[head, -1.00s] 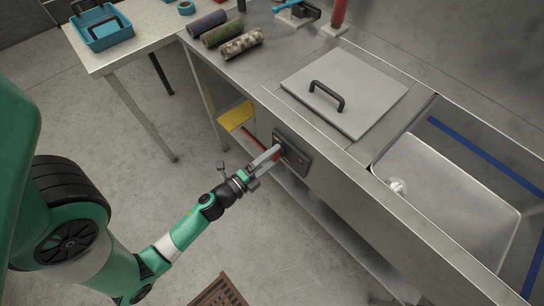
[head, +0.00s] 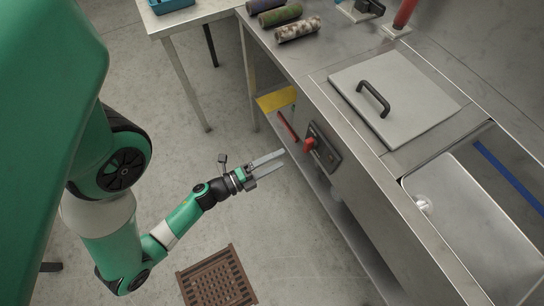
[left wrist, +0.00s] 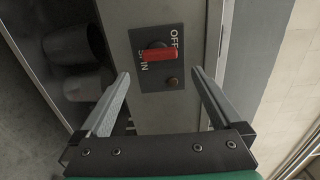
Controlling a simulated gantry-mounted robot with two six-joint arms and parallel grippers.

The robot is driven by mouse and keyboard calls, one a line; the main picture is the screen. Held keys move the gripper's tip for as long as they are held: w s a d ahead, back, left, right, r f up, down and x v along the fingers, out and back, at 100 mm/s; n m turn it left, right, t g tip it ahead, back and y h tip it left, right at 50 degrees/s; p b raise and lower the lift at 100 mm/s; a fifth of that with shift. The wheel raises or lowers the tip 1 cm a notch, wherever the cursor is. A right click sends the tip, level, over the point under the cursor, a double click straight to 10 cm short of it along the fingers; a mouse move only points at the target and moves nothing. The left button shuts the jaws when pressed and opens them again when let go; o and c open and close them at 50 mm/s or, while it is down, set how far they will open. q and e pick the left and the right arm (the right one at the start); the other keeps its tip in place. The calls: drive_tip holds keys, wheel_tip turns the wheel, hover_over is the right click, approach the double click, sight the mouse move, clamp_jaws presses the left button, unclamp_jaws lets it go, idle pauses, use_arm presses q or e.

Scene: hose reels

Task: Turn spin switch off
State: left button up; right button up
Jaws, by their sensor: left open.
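The spin switch is a red handle (head: 309,146) on a dark panel (head: 324,151) on the front of the steel counter. In the left wrist view the red handle (left wrist: 159,54) lies level across the picture, between the words OFF and SPIN, and partly covers SPIN. I cannot tell which word it points to. My left gripper (head: 283,160) is open and empty, a short gap away from the panel and facing it. In the left wrist view its fingers (left wrist: 160,73) stand either side of the switch, without touching it. My right gripper is not in view.
A grey lid (head: 393,96) with a black handle lies on the counter beside a sink (head: 470,235). Several rolls (head: 298,29) lie at the back left. A brown floor grate (head: 216,279) is below my arm.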

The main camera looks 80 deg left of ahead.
use_arm(q)
drive_tip(key=shift+p+v, duration=0.5)
drive_tip(key=shift+v, duration=0.4)
drive_tip(key=shift+d, duration=0.1)
